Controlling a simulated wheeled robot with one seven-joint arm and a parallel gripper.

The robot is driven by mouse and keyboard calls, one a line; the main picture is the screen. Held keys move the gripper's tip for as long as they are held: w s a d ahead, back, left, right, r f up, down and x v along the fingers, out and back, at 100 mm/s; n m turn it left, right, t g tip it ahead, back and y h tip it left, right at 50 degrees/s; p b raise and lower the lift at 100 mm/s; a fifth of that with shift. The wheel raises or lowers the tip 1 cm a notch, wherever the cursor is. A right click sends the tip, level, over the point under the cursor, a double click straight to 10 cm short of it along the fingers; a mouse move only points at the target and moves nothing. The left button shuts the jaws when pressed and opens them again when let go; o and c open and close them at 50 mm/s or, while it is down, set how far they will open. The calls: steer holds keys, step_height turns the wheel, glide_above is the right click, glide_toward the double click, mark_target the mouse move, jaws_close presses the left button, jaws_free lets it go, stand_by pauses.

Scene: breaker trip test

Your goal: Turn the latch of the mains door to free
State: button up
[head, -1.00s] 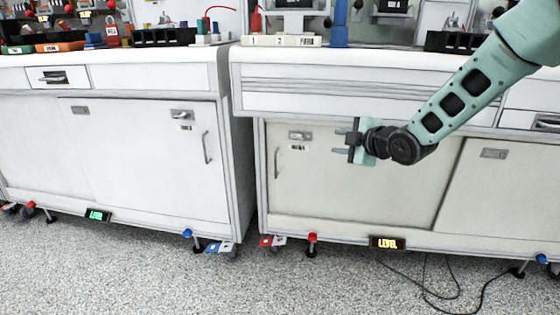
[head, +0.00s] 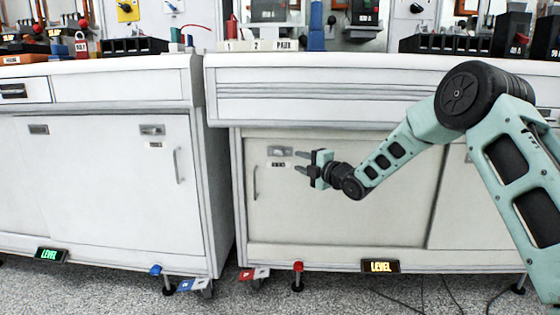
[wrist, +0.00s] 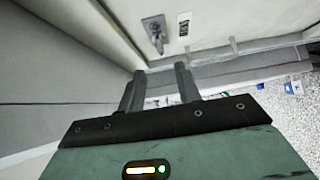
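A latch plate (head: 280,151) sits near the upper left of the right bench's left cabinet door (head: 350,215), with a small label (head: 278,165) too tiny to read. In the wrist view, the silver latch (wrist: 156,33) shows ahead of the fingers, its lever hanging tilted beside the label (wrist: 184,25). My gripper (head: 301,163) is just right of the latch in the head view, fingers pointing left. In the wrist view, my gripper's two fingers (wrist: 158,85) are apart with nothing between them. They do not appear to touch the latch.
A vertical handle (head: 254,180) is left of the latch on the same door. The left bench has another latch (head: 152,130) and handle (head: 177,165). Level displays (head: 380,266) and feet are below.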

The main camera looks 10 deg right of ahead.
mark_target(281, 155)
steer(key=b+x, duration=0.2)
steer(key=x, duration=0.8)
steer(key=shift+w+b, duration=0.2)
steer(key=shift+b, duration=0.15)
jaws_close()
